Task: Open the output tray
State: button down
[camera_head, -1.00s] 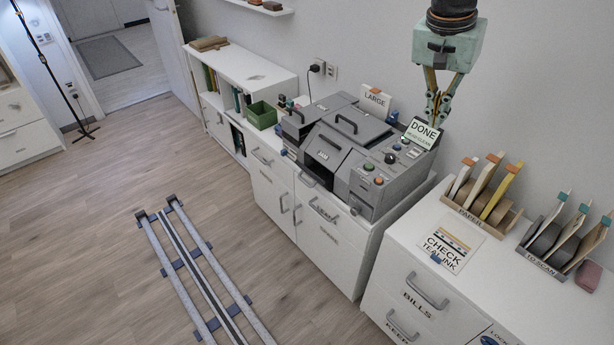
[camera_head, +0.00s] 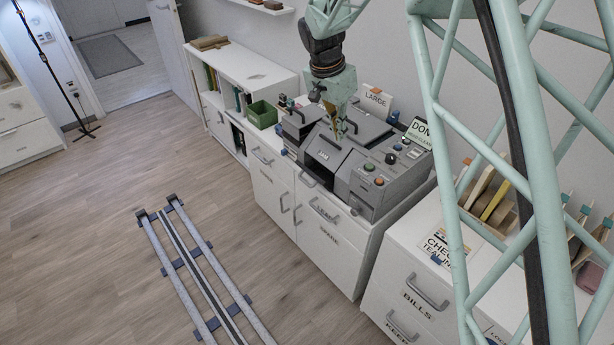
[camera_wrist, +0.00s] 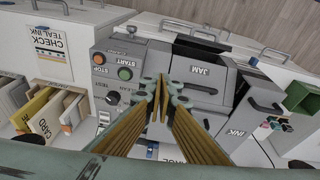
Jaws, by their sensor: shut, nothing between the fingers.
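The grey machine (camera_head: 375,188) stands on the white desk, with a JAM panel (camera_head: 323,155) at its front, which also shows in the wrist view (camera_wrist: 205,72). In the wrist view, an INK part (camera_wrist: 240,131) is at the right and STOP and START buttons (camera_wrist: 124,73) are at the left. No part is visibly marked as the output tray, so I cannot tell which it is. My gripper (camera_head: 341,137) is shut and empty, over the machine's front top near the JAM panel. Its fingertips (camera_wrist: 161,118) hide part of the machine.
A DONE sign (camera_head: 420,132) and a LARGE sign (camera_head: 376,100) stand at the machine's back. A green box (camera_head: 262,115) is to its left. Paper holders (camera_head: 490,205) stand to the right, behind my arm. Cabinet drawers below the machine look shut.

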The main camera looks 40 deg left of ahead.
jog(key=s+a+f, duration=0.5)
jog(key=a+f, duration=0.4)
jog(key=a, duration=0.3)
jog(key=shift+a+f+m, duration=0.15)
jog(key=shift+f+m, duration=0.2)
jog(key=shift+m, duration=0.05)
jog(key=shift+f, duration=0.1)
